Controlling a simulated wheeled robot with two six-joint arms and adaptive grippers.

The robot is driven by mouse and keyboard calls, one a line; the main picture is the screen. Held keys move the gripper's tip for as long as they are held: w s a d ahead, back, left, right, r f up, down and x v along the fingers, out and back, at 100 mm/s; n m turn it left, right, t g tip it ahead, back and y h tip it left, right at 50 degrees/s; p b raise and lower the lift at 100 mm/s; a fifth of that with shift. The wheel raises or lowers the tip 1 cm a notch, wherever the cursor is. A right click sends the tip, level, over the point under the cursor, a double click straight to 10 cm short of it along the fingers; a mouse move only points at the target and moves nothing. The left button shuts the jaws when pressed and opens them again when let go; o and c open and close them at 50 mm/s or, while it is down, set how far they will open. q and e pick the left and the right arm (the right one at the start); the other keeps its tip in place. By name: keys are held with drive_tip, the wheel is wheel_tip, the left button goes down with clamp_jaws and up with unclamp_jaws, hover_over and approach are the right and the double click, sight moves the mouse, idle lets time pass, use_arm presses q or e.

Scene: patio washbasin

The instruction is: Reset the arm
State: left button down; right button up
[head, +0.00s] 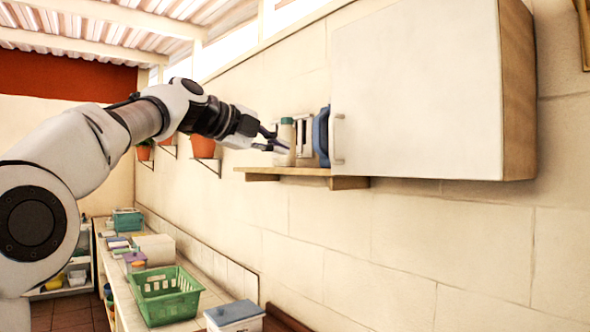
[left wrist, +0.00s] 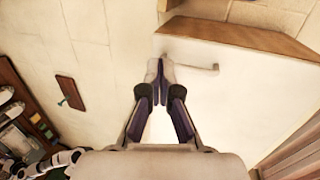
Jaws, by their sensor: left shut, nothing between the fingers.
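My left arm comes in from the left in the head view. Its gripper (head: 275,143) is shut and empty, up near the small wooden shelf, just left of the bottle there. In the left wrist view the fingers (left wrist: 160,75) are together with nothing between them, in front of the white cabinet door. My right gripper shows in neither view.
A white wall cabinet (head: 415,95) with a handle (head: 338,138) hangs right of the shelf (head: 290,172), its door shut. The shelf holds a bottle (head: 285,135) and a blue item (head: 321,137). A green basket (head: 168,309) stands on the counter below.

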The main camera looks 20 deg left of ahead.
use_arm(q)
drive_tip(key=w+d+f+g, duration=0.1)
drive_tip(key=w+f+g, duration=0.15)
drive_tip(key=f, duration=0.95)
drive_tip(key=w+d+f+n+g+y, duration=0.15)
drive_tip(key=w+f, duration=0.25)
drive_tip(key=f, duration=0.7)
drive_tip(key=w+d+f+g, duration=0.1)
drive_tip(key=w+f+g, duration=0.2)
drive_tip(key=f, duration=0.9)
drive_tip(key=s+d+f+n+g+y, duration=0.1)
drive_tip(key=s+f, duration=0.2)
drive_tip(key=f, duration=0.7)
drive_tip(key=s+f+n+g, duration=0.1)
drive_tip(key=s+f+g, duration=0.15)
drive_tip(key=f, duration=0.65)
drive_tip(key=s+d+f+n+g+y, duration=0.1)
drive_tip(key=s+f, duration=0.3)
drive_tip(key=f, duration=0.6)
drive_tip(key=s+a+f+n+g+y, duration=0.15)
drive_tip(key=s+f+n+g, duration=0.3)
drive_tip(key=s+f, duration=1.7)
drive_tip(key=s+n+t+y, duration=0.2)
drive_tip(key=s+n+t, duration=0.1)
drive_tip(key=s+n, duration=1.2)
drive_tip(key=s, duration=0.4)
drive_tip(key=shift+s, duration=0.3)
